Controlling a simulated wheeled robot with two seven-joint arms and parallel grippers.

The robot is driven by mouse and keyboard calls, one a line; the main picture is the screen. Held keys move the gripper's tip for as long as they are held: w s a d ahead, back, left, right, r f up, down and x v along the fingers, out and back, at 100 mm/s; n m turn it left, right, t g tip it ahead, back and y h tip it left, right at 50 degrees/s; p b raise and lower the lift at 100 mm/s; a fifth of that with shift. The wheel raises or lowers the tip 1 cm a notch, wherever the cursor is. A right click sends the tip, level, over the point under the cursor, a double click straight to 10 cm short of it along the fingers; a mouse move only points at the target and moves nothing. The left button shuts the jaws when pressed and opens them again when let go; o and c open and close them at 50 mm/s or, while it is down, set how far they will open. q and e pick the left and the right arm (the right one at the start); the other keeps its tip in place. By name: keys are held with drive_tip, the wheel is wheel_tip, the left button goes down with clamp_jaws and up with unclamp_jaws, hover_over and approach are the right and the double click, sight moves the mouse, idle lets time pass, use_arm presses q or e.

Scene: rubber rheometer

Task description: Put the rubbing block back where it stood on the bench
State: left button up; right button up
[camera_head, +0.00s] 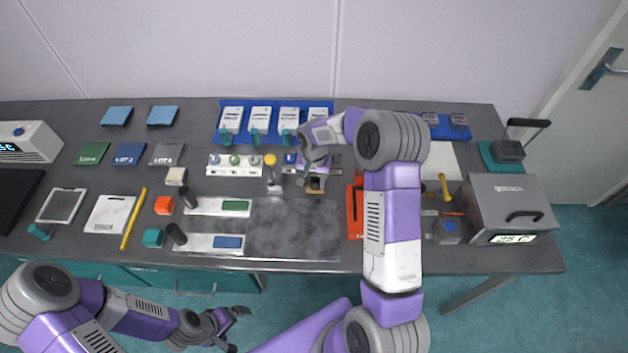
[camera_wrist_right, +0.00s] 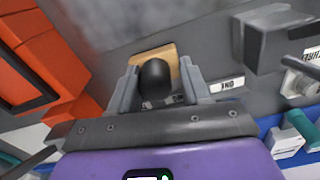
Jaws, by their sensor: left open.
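A small tan wooden block with a black knob, which I take for the rubbing block (camera_head: 315,189), is at the middle of the bench, right of a yellow-topped tool. In the right wrist view the tan block (camera_wrist_right: 166,53) shows beyond its black knob (camera_wrist_right: 155,80). My right gripper (camera_head: 314,176) reaches down over it, with one finger on each side of the knob. The fingertips (camera_wrist_right: 158,72) come close to the block's sides; whether they press on it or it is lifted, I cannot tell. My left gripper (camera_head: 233,328) is open and empty, low in front of the bench.
A label reading END (camera_wrist_right: 227,85) lies beside the block. A grey plate (camera_head: 295,232) is in front of it. A white holder with knobs (camera_head: 234,171) is to the left. A blue rack (camera_head: 276,107) is behind.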

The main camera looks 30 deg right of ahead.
sight(314, 179)
drive_tip(key=shift+o, duration=0.7)
drive_tip(key=shift+s, duration=0.1)
drive_tip(key=shift+r, duration=0.1)
wheel_tip(314, 179, up, 12)
drive_tip(key=p, duration=0.1)
drive_tip(key=shift+r, duration=0.15)
